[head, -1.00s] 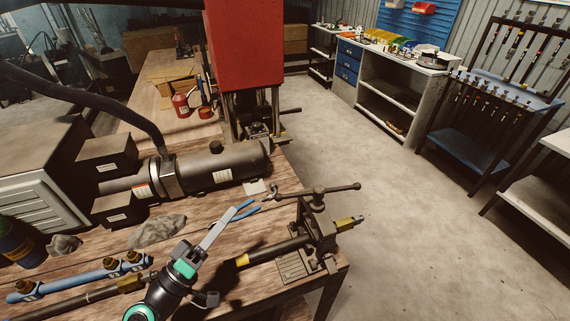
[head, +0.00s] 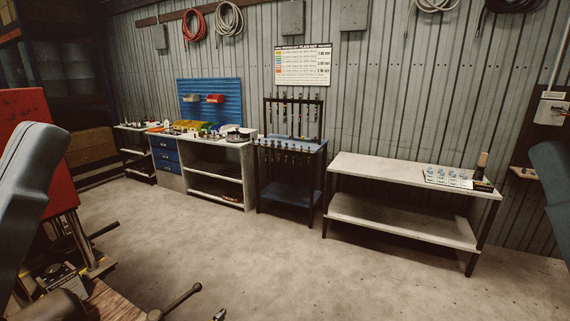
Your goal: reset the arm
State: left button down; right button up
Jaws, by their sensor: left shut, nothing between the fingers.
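A darker blue-grey part of my right arm (head: 553,185) stands at the right edge. My right gripper is not in the picture.
Along the far wall stand a shelf cabinet (head: 214,168), a blue rack (head: 290,190) and a pale table (head: 400,170). The concrete floor (head: 300,265) is clear.

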pick_arm(q)
jog(key=w+a+r+n+y+p, duration=0.1)
jog(key=a+r+n+y+p, duration=0.15)
jog(key=r+p, duration=1.25)
jog(key=w+a+r+n+y+p, duration=0.1)
jog(key=r+y+p, duration=0.3)
jog(key=r+p, duration=1.05)
notch_tip(320, 180, down, 25)
jog(key=b, duration=2.3)
jog(key=shift+s+r+t, duration=0.2)
jog(key=shift+s+t, duration=0.05)
jog(key=shift+t, duration=0.05)
